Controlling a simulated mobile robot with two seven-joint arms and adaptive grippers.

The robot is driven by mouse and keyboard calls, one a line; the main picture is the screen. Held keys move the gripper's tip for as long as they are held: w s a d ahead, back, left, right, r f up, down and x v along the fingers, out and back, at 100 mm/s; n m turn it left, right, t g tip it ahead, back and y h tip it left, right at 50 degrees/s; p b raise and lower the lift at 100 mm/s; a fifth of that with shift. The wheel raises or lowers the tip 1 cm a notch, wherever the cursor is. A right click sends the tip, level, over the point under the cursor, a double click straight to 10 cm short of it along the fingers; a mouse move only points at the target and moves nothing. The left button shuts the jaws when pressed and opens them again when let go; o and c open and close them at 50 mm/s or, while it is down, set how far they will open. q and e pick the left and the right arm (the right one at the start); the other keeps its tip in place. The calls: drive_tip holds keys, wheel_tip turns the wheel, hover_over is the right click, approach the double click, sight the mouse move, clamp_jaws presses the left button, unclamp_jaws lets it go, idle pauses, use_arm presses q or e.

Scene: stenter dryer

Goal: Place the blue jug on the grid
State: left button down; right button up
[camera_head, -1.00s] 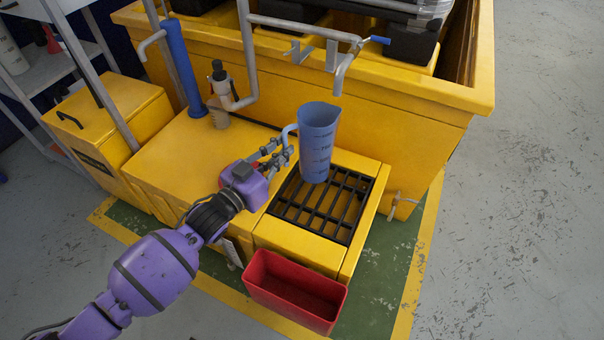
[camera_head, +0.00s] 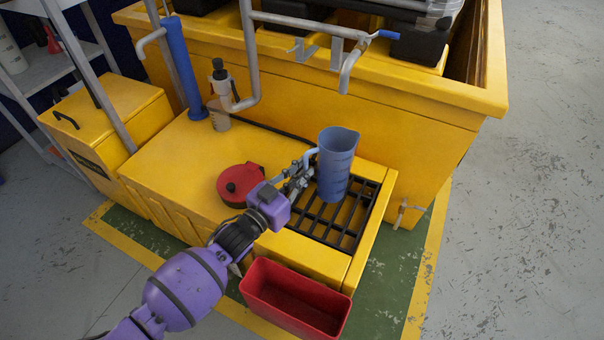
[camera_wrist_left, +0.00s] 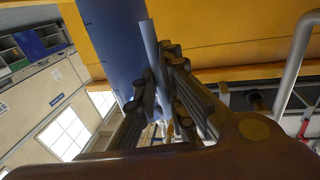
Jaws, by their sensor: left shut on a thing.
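The blue jug (camera_head: 336,168) is upright at the black grid (camera_head: 318,225), over its back part. I cannot tell whether its base touches the bars. My left gripper (camera_head: 306,170) is shut on the jug's light blue handle, at the jug's left side. In the left wrist view the gripper fingers (camera_wrist_left: 165,100) close around the handle (camera_wrist_left: 150,50), with the jug body (camera_wrist_left: 112,40) behind it. My right gripper is not in view.
A red round lid (camera_head: 240,182) lies on the yellow cabinet left of my gripper. A red bin (camera_head: 295,300) stands in front. A pipe spout (camera_head: 350,70) hangs above and behind the jug, and a pump bottle (camera_head: 219,95) stands at the back left.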

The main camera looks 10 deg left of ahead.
use_arm(q)
drive_tip(key=shift+f, duration=0.15)
drive_tip(key=c, duration=1.8)
unclamp_jaws()
drive_tip(key=shift+c, duration=0.2)
drive_tip(key=p+v, duration=0.3)
drive_tip(key=v, duration=0.9)
drive_tip(key=s+a+f+n+g+y, duration=0.1)
drive_tip(key=s+f+g+y, duration=0.1)
drive_tip(key=s+f, duration=0.5)
drive_tip(key=s+f+n+g+y, duration=0.1)
drive_tip(key=s+f+n+y, duration=0.1)
drive_tip(key=s, duration=0.9)
drive_tip(key=s+a+f+g+y, duration=0.1)
drive_tip(key=s+a+g, duration=0.1)
drive_tip(key=s, duration=0.7)
drive_tip(key=s+a+f+n+g+y, duration=0.1)
drive_tip(key=s+a+g+y, duration=0.1)
drive_tip(key=s, duration=0.7)
drive_tip(key=s+a+f+n+g+y, duration=0.1)
drive_tip(key=s+a+f+g, duration=0.1)
drive_tip(key=s, duration=0.7)
drive_tip(key=shift+s+g+y, duration=0.25)
drive_tip(key=shift+g+y, duration=0.05)
drive_tip(key=shift+g, duration=0.2)
